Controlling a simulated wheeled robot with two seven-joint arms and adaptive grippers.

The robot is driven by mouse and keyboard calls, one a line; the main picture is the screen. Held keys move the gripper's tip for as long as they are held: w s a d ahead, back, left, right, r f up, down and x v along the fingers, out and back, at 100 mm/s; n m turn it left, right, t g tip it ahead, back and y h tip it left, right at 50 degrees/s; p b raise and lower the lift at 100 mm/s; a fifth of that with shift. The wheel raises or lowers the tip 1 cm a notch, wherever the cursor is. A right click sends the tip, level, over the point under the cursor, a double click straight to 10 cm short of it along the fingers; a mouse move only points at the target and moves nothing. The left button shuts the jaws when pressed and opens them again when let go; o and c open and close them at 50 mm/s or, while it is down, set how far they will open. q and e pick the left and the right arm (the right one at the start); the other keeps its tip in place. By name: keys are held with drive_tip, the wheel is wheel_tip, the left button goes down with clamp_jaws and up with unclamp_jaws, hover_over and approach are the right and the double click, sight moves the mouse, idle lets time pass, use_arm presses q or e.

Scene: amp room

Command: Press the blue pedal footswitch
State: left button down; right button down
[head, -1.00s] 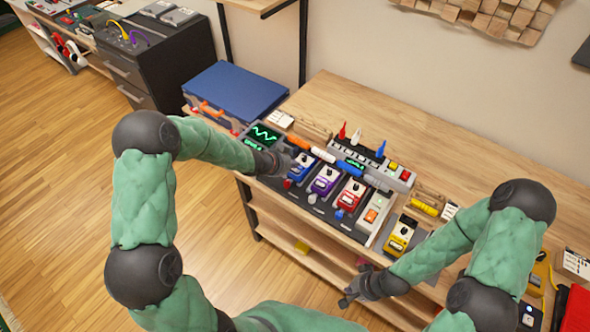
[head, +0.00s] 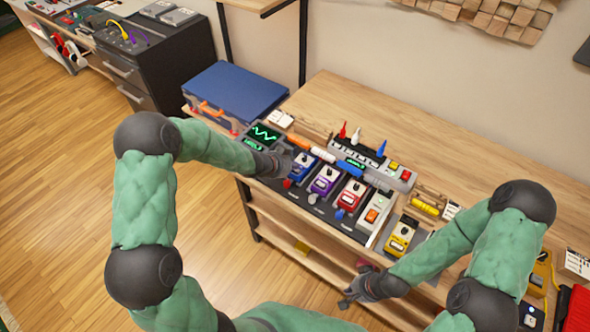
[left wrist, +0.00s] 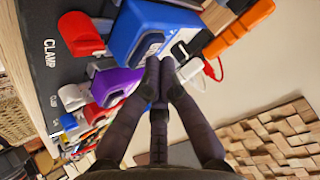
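The blue pedal footswitch (head: 302,167) sits at the left end of the row of pedals on the dark pedalboard (head: 322,212). In the left wrist view the blue pedal (left wrist: 150,28) is large, just beyond the fingertips. My left gripper (head: 284,160) is at the pedal's upper left side. In the left wrist view its fingers (left wrist: 160,75) are together with nothing between them, overlapping the pedal's near edge; contact cannot be told. My right gripper (head: 352,284) hangs empty in front of the bench's lower shelves, its fingers spread.
The purple pedal (head: 324,181) and red pedal (head: 350,194) stand right of the blue one. A red clamp knob (left wrist: 80,34) is beside the blue pedal. A blue case (head: 235,92) lies behind left. The wooden benchtop (head: 350,100) is clear at the back.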

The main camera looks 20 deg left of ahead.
sight(293, 171)
use_arm(q)
drive_tip(key=shift+f, duration=0.3)
idle(0.5)
drive_tip(key=shift+r+p, duration=0.7)
drive_tip(key=shift+r, duration=0.15)
wheel_tip(293, 171, up, 5)
drive_tip(key=p, duration=0.5)
idle(0.7)
